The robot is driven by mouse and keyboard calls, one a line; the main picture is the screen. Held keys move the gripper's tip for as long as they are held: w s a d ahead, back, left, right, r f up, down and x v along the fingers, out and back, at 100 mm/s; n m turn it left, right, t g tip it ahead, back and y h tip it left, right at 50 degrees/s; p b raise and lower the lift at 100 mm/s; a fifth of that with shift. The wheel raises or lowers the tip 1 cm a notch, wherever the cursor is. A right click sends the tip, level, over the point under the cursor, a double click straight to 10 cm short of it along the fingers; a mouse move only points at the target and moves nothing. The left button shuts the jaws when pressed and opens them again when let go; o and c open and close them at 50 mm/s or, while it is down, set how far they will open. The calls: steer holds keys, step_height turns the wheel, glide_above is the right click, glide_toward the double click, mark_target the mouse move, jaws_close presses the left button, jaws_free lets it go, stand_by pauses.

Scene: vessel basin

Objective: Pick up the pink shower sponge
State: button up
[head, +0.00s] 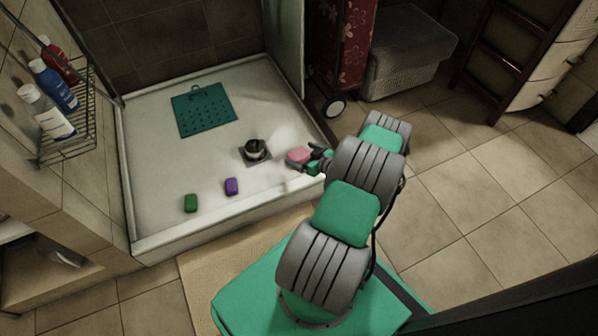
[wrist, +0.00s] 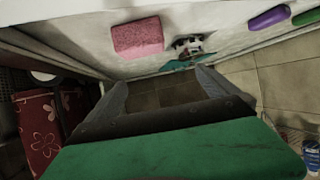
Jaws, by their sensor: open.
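The pink shower sponge (head: 297,155) lies in the white shower tray (head: 160,163), close to its right edge. In the wrist view the pink sponge (wrist: 138,37) is a rough-textured block ahead of the fingertips, up and left of the gap between them. My gripper (head: 312,162) is right beside the sponge in the head view and partly overlaps its right side there. In the wrist view my gripper (wrist: 163,80) is open with nothing between its two fingers. A gap shows between the fingers and the sponge.
A drain with a dark round piece (head: 256,150) is left of the pink sponge. A green mat (head: 203,110) lies at the back. A wire rack (head: 85,112) holds bottles.

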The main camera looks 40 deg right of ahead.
mark_target(301, 157)
steer(key=shift+m+t+h, duration=0.3)
steer(key=shift+h, duration=0.2)
steer(key=f, duration=0.1)
steer(key=s+f, duration=0.1)
steer(key=d+f, duration=0.1)
steer(key=shift+s+f+b, duration=0.3)
steer(key=shift+s+f, duration=0.1)
steer(key=shift+d+f, duration=0.1)
steer(key=shift+f, duration=0.2)
steer(key=b+x, duration=0.4)
steer(key=x, duration=0.2)
steer(key=shift+w+d+f, duration=0.2)
steer(key=shift+f, duration=0.1)
steer(key=shift+w, duration=0.3)
steer(key=shift+r, duration=0.1)
steer(key=shift+c, duration=0.4)
steer(key=c, duration=1.3)
steer(key=shift+r, duration=0.1)
